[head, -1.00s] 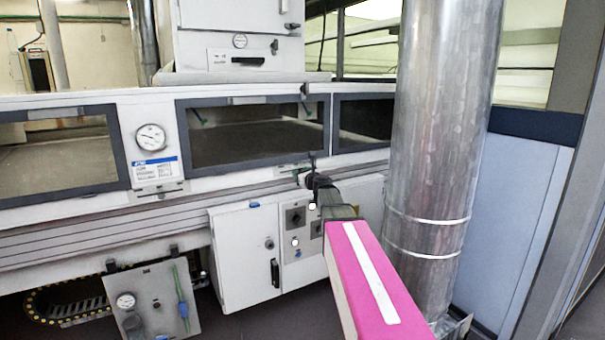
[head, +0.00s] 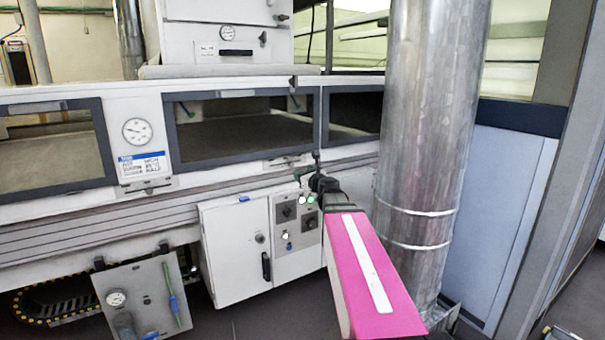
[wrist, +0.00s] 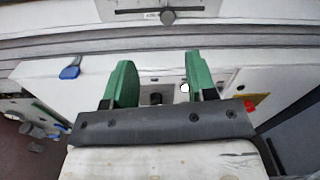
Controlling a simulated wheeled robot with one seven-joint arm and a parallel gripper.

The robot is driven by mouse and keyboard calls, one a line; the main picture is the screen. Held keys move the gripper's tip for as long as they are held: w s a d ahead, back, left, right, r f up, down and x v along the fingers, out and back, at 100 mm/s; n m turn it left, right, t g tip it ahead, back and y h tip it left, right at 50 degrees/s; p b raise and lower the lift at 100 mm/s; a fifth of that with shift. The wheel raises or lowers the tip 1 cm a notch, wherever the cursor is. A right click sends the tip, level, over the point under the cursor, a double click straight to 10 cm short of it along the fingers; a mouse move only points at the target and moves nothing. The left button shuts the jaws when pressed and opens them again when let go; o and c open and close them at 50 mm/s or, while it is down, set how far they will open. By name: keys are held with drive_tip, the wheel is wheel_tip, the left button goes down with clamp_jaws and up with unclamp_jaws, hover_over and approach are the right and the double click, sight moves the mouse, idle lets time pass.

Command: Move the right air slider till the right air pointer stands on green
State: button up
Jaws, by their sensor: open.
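My gripper (wrist: 161,82) is open, with two green fingers and nothing between them in the wrist view. In the head view it is a dark shape (head: 317,172) in front of the machine, mostly hidden by my arm. A slider plate (wrist: 125,13) with a dark round knob (wrist: 167,17) and a small label lies beyond the fingertips, apart from them. In the head view a slider plate (head: 283,162) sits under the middle window, left of my gripper. I cannot tell for sure that it is the right air slider. No pointer with a green zone can be made out.
A round gauge (head: 137,131) with a blue-headed label and another slider (head: 150,186) are further left. A white cabinet (head: 232,255) and a grey switch panel (head: 294,228) stand below. A thick metal duct (head: 430,130) rises close to the right of my arm.

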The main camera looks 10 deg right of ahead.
sight(288, 165)
drive_tip(key=x, duration=0.9)
drive_tip(key=d+x, duration=0.1)
drive_tip(key=x, duration=0.3)
drive_tip(key=shift+w+f, duration=0.15)
drive_tip(key=shift+w, duration=0.3)
clamp_jaws()
drive_tip(key=shift+s+a, duration=0.25)
drive_tip(key=shift+a, duration=0.3)
unclamp_jaws()
drive_tip(key=shift+s, duration=0.1)
